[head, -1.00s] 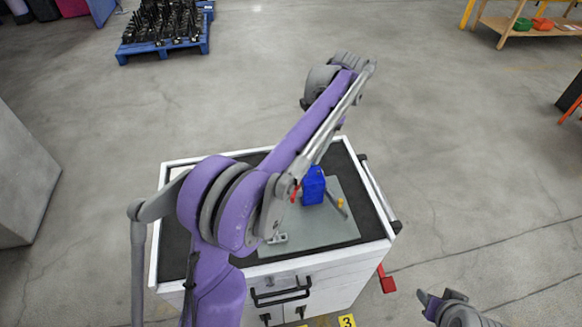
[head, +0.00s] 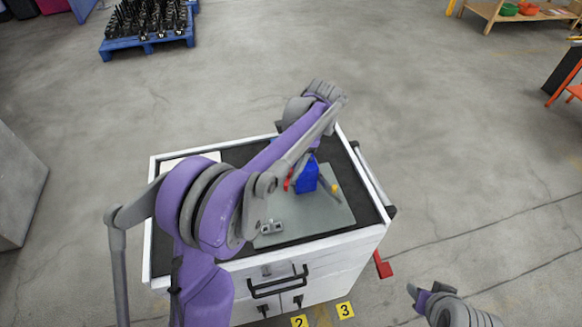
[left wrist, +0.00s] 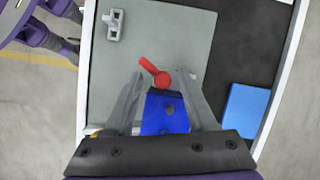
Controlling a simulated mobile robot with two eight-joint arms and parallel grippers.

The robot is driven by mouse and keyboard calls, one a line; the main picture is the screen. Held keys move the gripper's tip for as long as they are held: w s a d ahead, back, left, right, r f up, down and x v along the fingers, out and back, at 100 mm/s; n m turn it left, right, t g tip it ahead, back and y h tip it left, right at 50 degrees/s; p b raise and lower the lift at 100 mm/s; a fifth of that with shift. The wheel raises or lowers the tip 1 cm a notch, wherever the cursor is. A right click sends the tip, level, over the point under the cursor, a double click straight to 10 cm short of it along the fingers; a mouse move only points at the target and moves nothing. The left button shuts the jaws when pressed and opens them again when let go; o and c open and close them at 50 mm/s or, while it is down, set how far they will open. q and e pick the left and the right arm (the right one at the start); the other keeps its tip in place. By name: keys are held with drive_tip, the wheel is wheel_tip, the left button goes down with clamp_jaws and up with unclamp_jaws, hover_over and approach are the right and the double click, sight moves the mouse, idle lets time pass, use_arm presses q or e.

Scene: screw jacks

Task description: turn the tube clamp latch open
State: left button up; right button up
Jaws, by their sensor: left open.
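The tube clamp shows as a blue block (left wrist: 165,112) with a red latch lever (left wrist: 156,72) at its end, on a grey plate on the cart top. In the head view the blue block (head: 306,177) and the red latch (head: 289,180) are partly covered by my left arm. My left gripper (left wrist: 160,78) is open, its fingers on either side of the blue block, with the red latch between the tips; contact cannot be told. In the head view my right gripper (head: 422,292) is at the bottom right, away from the cart; its jaw opening is unclear.
The grey plate (left wrist: 175,30) carries a small metal bracket (left wrist: 114,24). A blue box (left wrist: 245,112) lies on the dark cart top. The white cart (head: 345,250) has a side handle bar (head: 372,180). Open floor surrounds it.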

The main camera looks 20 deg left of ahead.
use_arm(q)
drive_tip(key=shift+w, duration=0.3)
use_arm(e)
drive_tip(key=shift+w, duration=0.25)
use_arm(q)
drive_tip(key=shift+s, duration=0.1)
clamp_jaws()
use_arm(e)
drive_tip(key=shift+s+f, duration=0.15)
use_arm(q)
drive_tip(key=shift+s+f+m+t+y+b, duration=0.1)
drive_tip(key=shift+m+t+y+b, duration=0.35)
drive_tip(key=shift+m, duration=0.95)
drive_tip(key=shift+m+t+y+b, duration=0.3)
drive_tip(key=shift+m+b, duration=0.25)
drive_tip(key=shift+m, duration=0.85)
use_arm(e)
drive_tip(key=shift+s+f, duration=0.35)
drive_tip(key=shift+f, duration=0.35)
drive_tip(key=shift+s+f, duration=0.3)
drive_tip(key=shift+f, duration=0.4)
